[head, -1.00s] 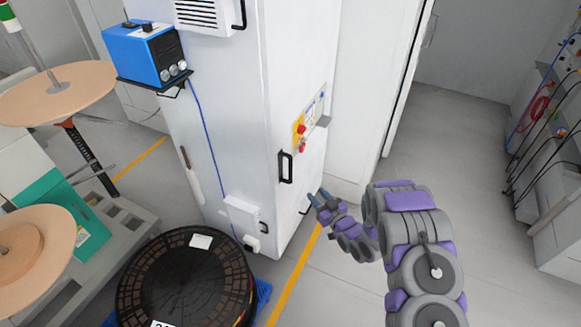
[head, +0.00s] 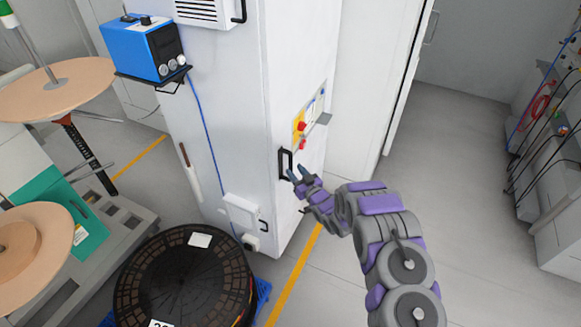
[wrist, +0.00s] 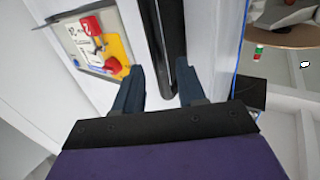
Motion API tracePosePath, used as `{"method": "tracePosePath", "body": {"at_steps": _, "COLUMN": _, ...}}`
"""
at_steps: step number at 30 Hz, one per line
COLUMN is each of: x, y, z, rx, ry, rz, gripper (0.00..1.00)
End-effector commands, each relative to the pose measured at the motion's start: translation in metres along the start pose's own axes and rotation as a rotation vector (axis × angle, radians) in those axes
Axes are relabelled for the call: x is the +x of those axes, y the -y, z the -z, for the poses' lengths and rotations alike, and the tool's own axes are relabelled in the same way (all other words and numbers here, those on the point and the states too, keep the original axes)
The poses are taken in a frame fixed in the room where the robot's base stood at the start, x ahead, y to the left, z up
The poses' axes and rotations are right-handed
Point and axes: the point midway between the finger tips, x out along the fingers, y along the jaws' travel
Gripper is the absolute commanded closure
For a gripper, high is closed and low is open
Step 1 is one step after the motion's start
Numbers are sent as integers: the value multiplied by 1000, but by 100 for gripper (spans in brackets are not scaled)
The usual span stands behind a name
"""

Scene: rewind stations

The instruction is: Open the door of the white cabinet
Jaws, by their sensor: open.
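The white cabinet (head: 240,120) stands upright in the middle of the head view, and its door looks closed. A black vertical handle (head: 284,164) sits near the edge of its right face, below a panel with red and yellow controls. My gripper (head: 297,173) is open beside the handle. In the wrist view the handle (wrist: 170,35) runs down between the two dark fingertips of my gripper (wrist: 158,82). Whether the fingers touch it, I cannot tell. The control panel (wrist: 95,42) shows left of the fingers.
A black round reel (head: 185,280) on a blue pallet stands at the cabinet's foot. A blue box (head: 140,48) sits on a bracket on its left face. A rewind station with tan discs (head: 55,92) is at left. Grey floor (head: 480,220) is clear at right.

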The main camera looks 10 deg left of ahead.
Motion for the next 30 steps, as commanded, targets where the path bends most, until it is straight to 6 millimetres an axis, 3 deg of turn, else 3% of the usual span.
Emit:
{"method": "tracePosePath", "body": {"at_steps": 3, "x": 18, "y": 0, "z": 1, "rx": -2, "ry": -7, "rz": 0, "gripper": 60}}
{"method": "tracePosePath", "body": {"at_steps": 10, "x": 39, "y": 0, "z": 2, "rx": -2, "ry": -6, "rz": 0, "gripper": 60}}
{"method": "tracePosePath", "body": {"at_steps": 23, "x": 45, "y": 0, "z": 2, "rx": 0, "ry": -2, "rz": -1, "gripper": 60}}
{"method": "tracePosePath", "body": {"at_steps": 30, "x": 45, "y": 0, "z": 2, "rx": 0, "ry": -2, "rz": -1, "gripper": 81}}
